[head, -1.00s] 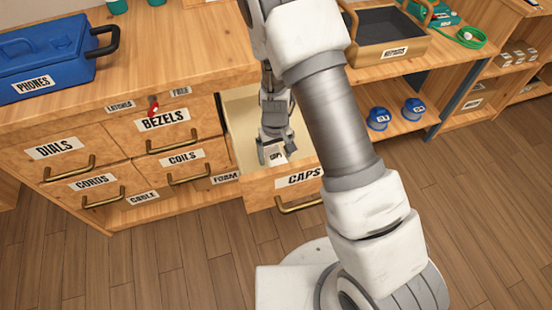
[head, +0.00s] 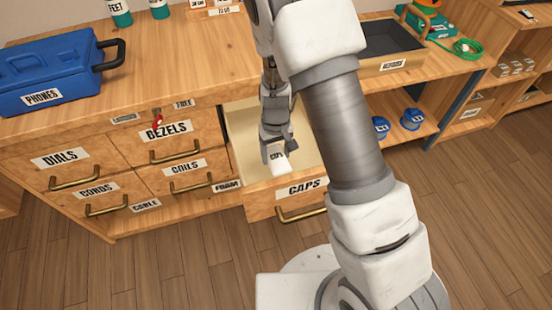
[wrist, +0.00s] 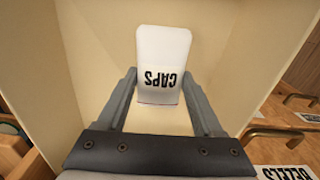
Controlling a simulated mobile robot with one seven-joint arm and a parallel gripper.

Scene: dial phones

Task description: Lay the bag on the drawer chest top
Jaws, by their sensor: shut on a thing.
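The bag is a small white packet with a black CAPS label; it shows in the head view (head: 279,161) and in the wrist view (wrist: 163,55). My gripper (head: 277,148) reaches down into the open CAPS drawer (head: 285,190) and is shut on the bag. In the wrist view the two fingers of my gripper (wrist: 162,105) stand on either side of the bag, with the drawer's pale inside around it. The drawer chest top (head: 190,75) is a wooden surface above and behind the drawer.
A blue PHONES toolbox (head: 45,75) stands on the left of the chest top. Bottles (head: 121,12) stand at its back. A small red thing (head: 158,122) is at the chest's front edge. The chest top's middle is clear. A dark tray (head: 392,48) sits at right.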

